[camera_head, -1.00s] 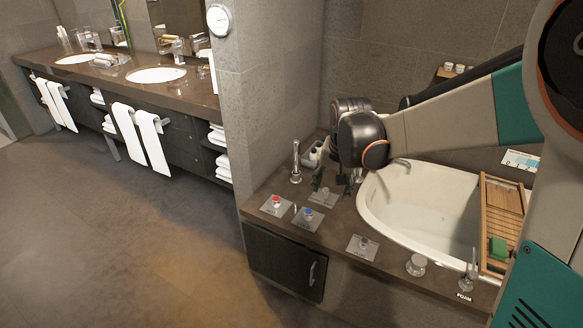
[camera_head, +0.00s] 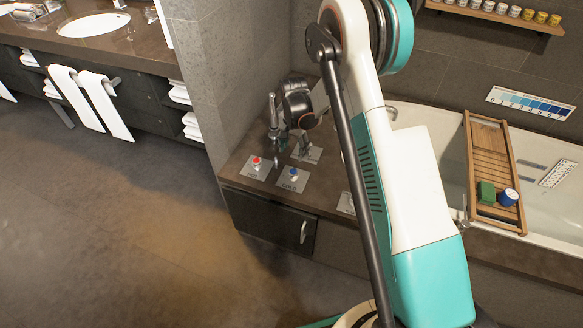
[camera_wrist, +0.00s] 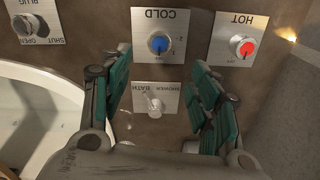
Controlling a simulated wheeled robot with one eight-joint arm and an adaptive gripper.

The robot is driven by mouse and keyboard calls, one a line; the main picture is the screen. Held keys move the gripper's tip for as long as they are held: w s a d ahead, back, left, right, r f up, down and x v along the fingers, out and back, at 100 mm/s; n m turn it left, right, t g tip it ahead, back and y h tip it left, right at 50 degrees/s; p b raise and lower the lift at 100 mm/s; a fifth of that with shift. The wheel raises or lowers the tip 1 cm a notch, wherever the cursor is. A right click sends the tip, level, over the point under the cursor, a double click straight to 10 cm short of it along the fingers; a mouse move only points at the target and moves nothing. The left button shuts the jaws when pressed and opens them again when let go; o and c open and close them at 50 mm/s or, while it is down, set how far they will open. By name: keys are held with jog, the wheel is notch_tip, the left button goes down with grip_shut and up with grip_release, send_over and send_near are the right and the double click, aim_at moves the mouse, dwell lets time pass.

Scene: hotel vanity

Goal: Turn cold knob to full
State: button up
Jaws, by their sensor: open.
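The cold knob (camera_head: 293,173) has a blue cap and sits on a square metal plate marked COLD on the brown tub deck. In the wrist view the cold knob (camera_wrist: 158,44) lies beyond the fingertips, roughly centred between them, with its label upside down. My gripper (camera_head: 284,143) is above the deck, just behind the hot and cold plates. The wrist view shows my gripper (camera_wrist: 158,75) open, with teal finger pads spread apart and nothing held. The fingers are apart from the cold knob.
The hot knob (camera_head: 257,162), with a red cap, is left of the cold knob. A shower/bath lever (camera_wrist: 155,104) stands between my fingers in the wrist view. A plug knob (camera_wrist: 24,26) is at its upper left. The bathtub (camera_head: 425,118) and wooden caddy (camera_head: 490,160) are at right.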

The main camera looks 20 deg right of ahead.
aim_at(293, 172)
notch_tip(293, 172, down, 13)
jog(key=b, duration=0.4)
jog(key=shift+f+b, duration=0.2)
jog(key=shift+b, duration=0.2)
jog(key=c, duration=1.1)
